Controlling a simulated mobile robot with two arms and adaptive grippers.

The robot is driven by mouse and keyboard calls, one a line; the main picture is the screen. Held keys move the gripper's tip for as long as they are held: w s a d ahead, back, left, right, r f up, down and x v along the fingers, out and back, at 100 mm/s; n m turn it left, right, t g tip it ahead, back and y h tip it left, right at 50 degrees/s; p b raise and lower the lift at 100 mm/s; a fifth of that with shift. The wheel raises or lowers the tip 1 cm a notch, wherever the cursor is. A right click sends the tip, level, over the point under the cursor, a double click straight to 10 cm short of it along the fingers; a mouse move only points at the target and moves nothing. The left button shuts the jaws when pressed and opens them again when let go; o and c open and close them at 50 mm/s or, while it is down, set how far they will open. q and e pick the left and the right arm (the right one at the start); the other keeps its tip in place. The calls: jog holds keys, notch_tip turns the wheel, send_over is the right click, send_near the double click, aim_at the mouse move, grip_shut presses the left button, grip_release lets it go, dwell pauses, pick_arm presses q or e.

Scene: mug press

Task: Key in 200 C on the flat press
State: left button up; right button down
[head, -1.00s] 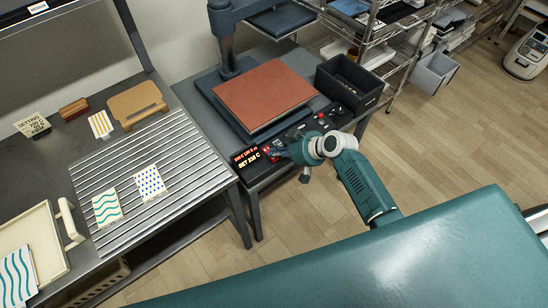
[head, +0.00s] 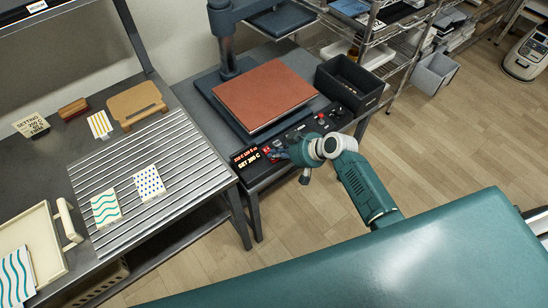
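The flat press (head: 228,45) stands on the dark stand at centre, with a red-brown pad (head: 265,95) on its base. Its control panel (head: 298,132) runs along the front edge, with small buttons and knobs. The lit display (head: 245,160) at the panel's left end shows a line starting "SET", with a number that seems to begin with 2; its last digits are too small to be sure of. My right gripper (head: 277,153) is at the panel just right of the display, over the buttons. Its fingertips are small and dark, so I cannot tell whether they touch a button. My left gripper is out of view.
A card (head: 32,125) with setting text stands on the left table. Patterned sheets (head: 149,182) lie on the ribbed metal surface (head: 190,160), near a cream tray (head: 22,235). A black bin (head: 348,85) sits right of the press.

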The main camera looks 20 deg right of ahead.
aim_at(276, 160)
jog(key=shift+f, duration=0.2)
jog(key=shift+r, duration=0.15)
jog(key=shift+r+p, duration=0.8)
notch_tip(276, 160, up, 5)
jog(key=p, duration=0.4)
dwell(0.4)
dwell(1.3)
